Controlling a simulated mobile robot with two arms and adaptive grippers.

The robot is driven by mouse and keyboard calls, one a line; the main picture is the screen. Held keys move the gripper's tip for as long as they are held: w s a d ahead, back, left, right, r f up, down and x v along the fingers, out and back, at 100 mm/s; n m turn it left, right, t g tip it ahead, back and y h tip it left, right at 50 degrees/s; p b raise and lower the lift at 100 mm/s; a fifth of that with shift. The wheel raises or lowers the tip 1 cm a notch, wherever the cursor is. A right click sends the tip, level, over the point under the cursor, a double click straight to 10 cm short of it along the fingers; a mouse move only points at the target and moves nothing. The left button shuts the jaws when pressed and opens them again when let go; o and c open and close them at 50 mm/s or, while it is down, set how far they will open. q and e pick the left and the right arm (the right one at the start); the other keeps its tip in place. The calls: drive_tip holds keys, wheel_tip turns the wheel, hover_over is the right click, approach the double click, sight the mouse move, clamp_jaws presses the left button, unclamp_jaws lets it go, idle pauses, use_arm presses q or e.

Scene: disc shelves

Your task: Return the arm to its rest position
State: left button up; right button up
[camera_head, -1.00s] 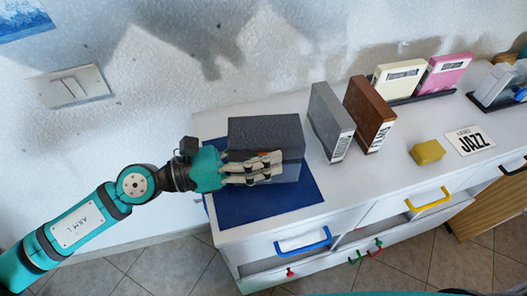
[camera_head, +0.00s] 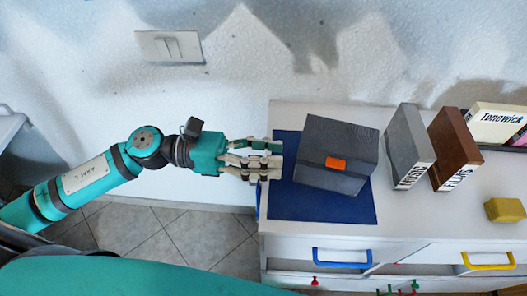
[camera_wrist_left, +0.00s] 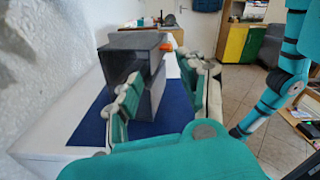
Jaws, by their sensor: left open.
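My left gripper (camera_head: 262,160) is open and empty at the left end of the white cabinet top, just left of the dark grey box in the head view. It looks apart from the box. In the left wrist view its fingers (camera_wrist_left: 165,100) are spread, with the box beyond them. The dark grey box (camera_head: 325,139) with an orange tab stands on the blue mat (camera_head: 330,206); it also shows in the left wrist view (camera_wrist_left: 127,58). My right gripper is not in view.
The white cabinet (camera_head: 405,222) carries a grey case (camera_head: 406,145), a brown case (camera_head: 451,148) and a yellow block (camera_head: 505,209) to the right of the box. A wall with a light switch (camera_head: 169,46) runs behind. Open tiled floor (camera_head: 175,238) lies left of the cabinet.

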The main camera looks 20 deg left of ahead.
use_arm(q)
drive_tip(key=shift+a, duration=0.4)
